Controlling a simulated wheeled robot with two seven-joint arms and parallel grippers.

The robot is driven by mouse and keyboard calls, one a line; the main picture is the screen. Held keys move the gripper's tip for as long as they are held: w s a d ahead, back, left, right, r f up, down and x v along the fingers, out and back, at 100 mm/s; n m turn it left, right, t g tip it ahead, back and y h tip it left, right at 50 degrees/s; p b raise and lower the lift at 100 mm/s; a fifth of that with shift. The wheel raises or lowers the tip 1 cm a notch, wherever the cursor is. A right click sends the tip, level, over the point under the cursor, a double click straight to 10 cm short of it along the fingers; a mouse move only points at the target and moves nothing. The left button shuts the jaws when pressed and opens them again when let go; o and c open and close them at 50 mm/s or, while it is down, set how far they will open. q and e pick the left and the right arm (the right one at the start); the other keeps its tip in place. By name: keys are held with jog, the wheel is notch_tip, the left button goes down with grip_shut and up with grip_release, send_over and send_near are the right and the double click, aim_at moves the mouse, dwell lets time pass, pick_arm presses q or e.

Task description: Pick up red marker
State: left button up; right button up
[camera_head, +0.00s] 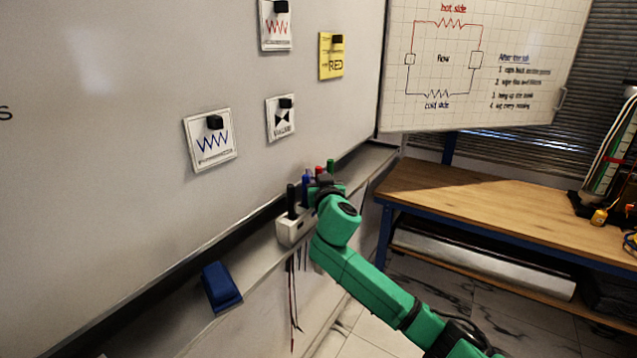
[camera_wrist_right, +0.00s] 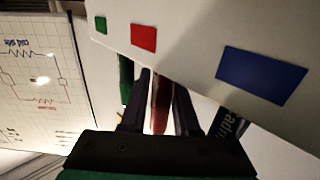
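The red marker (camera_head: 319,170) stands in a white holder (camera_head: 290,232) on the whiteboard's ledge, mostly hidden by my arm in the head view. In the right wrist view the red marker (camera_wrist_right: 161,104) is between the two dark fingers of my right gripper (camera_wrist_right: 160,98). A bright gap shows between the marker and the left finger, so the fingers look open around it. My right gripper (camera_head: 324,182) is at the holder in the head view. My left gripper is not in view.
A green marker (camera_head: 331,166), a blue marker (camera_head: 306,188) and a black marker (camera_head: 291,198) stand close by in the holder. A blue eraser (camera_head: 221,287) lies on the ledge. The whiteboard (camera_head: 90,190) rises behind. A wooden workbench (camera_head: 480,195) stands right.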

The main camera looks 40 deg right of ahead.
jog(key=shift+s+a+r, duration=0.1)
grip_shut()
